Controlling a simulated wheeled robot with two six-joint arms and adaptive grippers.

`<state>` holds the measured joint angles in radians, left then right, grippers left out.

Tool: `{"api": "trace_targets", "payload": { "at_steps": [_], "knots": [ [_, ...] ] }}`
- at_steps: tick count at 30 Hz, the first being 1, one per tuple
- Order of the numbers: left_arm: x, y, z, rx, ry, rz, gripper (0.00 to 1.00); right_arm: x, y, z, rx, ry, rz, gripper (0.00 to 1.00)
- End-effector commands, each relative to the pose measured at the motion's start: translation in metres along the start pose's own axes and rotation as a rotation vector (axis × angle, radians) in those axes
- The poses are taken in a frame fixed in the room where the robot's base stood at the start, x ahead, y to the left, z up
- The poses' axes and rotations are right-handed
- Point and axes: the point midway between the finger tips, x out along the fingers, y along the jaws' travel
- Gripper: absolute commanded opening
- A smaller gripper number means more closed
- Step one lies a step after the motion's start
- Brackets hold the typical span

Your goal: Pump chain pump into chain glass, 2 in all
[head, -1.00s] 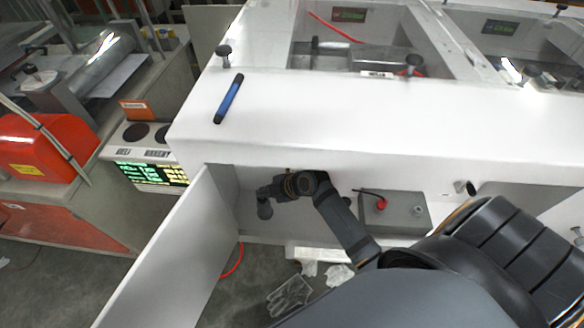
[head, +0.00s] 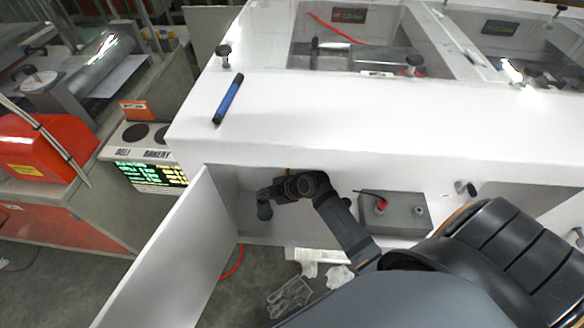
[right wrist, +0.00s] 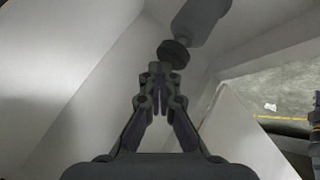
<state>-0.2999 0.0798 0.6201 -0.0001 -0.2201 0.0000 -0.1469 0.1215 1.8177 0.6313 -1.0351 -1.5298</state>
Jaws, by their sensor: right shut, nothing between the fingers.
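My right gripper (head: 264,203) is at the end of my right arm, in the open cabinet space under the white bench. In the right wrist view my right gripper (right wrist: 158,82) is shut and empty. A grey cylinder (right wrist: 205,14) with a dark round end is just beyond the fingertips there; I cannot tell whether it is the chain pump or whether they touch. I cannot make out a chain glass in either view. My left gripper is not in view.
The open white door (head: 175,255) stands left of my right arm. A grey box (head: 400,214) with a red knob is to the right. A blue pen (head: 229,99) lies on the white bench top (head: 320,110). Clear plastic scraps (head: 290,298) lie on the floor below.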

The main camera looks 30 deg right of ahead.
Motion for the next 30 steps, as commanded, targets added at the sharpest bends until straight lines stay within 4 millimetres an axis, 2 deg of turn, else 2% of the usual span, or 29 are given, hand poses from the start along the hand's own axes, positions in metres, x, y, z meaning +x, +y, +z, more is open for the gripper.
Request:
{"api": "trace_targets", "payload": {
  "at_steps": [6, 17, 30],
  "knots": [
    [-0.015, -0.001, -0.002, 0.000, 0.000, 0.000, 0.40, -0.011, 0.008, -0.007, 0.000, -0.002, -0.002, 0.00],
    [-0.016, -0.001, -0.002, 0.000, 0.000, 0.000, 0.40, -0.013, 0.009, -0.009, 0.000, -0.001, 0.000, 0.00],
    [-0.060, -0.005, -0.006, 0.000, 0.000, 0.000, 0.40, -0.048, 0.035, -0.035, -0.001, 0.000, 0.001, 0.00]
  ]
}}
